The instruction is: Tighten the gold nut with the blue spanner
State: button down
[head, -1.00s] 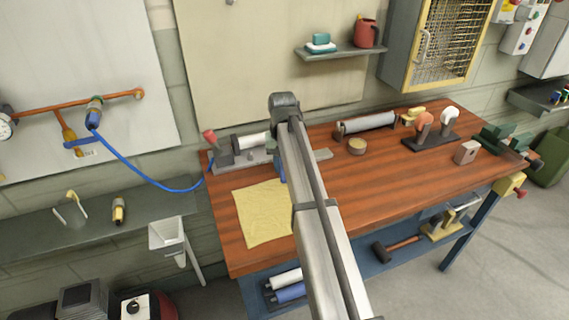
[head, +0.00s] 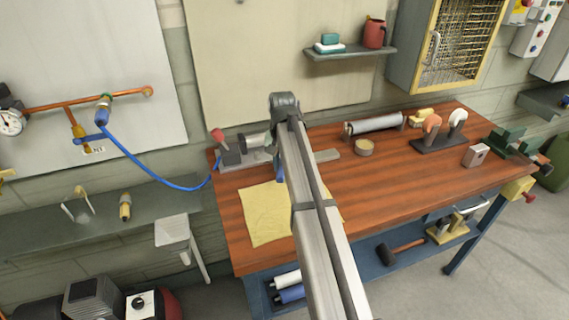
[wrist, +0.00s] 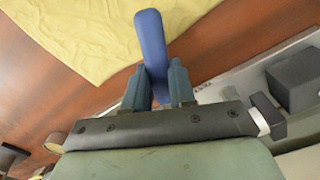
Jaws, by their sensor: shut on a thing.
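My gripper (wrist: 154,88) is shut on the blue spanner (wrist: 151,35), whose rounded bar sticks out beyond the fingers in the wrist view. Its other end is hidden between and behind the fingers. In the head view my arm hides most of the gripper; a bit of blue shows beside the arm over the workbench (head: 400,195). I cannot pick out the gold nut for certain. Brass-coloured fittings show on the copper pipe (head: 125,94) on the left wall panel, where a blue hose (head: 150,173) joins.
A yellow cloth (head: 262,215) lies on the bench, left of my arm. A grey clamp-like fixture (head: 233,155) stands at the bench's back left. A roller (head: 375,124), a small round tin (head: 364,147) and a grey block (head: 475,155) stand further right. The bench's middle right is clear.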

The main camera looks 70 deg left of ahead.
jog(key=shift+s+a+m, duration=0.4)
jog(key=shift+s+m, duration=0.15)
jog(key=shift+m, duration=0.05)
jog(key=shift+s+a+m, duration=0.6)
jog(key=shift+s+m, duration=0.15)
jog(key=shift+m, duration=0.35)
jog(key=shift+s+a, duration=0.1)
jog(key=shift+s+a+m, duration=0.6)
jog(key=shift+a+m, duration=0.1)
jog(key=shift+m, duration=0.4)
jog(key=shift+d, duration=0.1)
jog(key=shift+w+d+n, duration=0.15)
jog(key=shift+w+n, duration=0.05)
jog(key=shift+n, duration=0.1)
